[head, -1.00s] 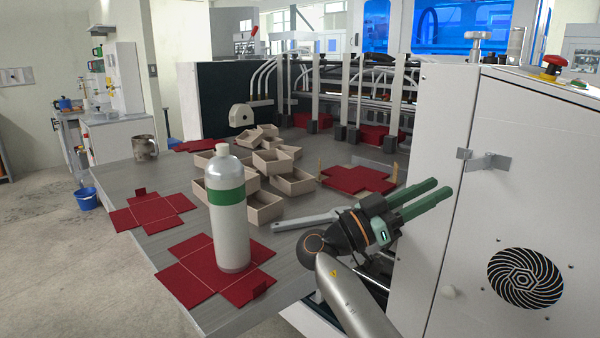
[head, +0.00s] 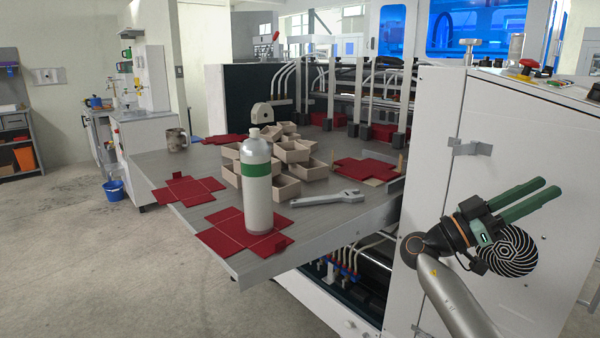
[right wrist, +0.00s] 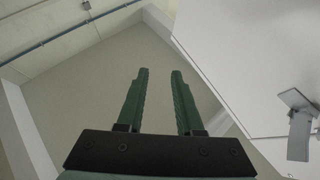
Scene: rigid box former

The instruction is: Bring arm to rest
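My right gripper (head: 532,200) is held in front of the white machine cabinet, to the right of the table and clear of it. Its two green fingers point up and to the right and stand apart with nothing between them. In the right wrist view the gripper (right wrist: 160,88) is also open and empty, with a plain wall behind the fingers. My left gripper is not in view.
The grey table (head: 325,219) holds a bottle with a green band (head: 257,185), a wrench (head: 328,198), beige boxes (head: 285,188) and red flat blanks (head: 187,190). A white cabinet (head: 500,140) stands right. Open floor (head: 120,270) lies left.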

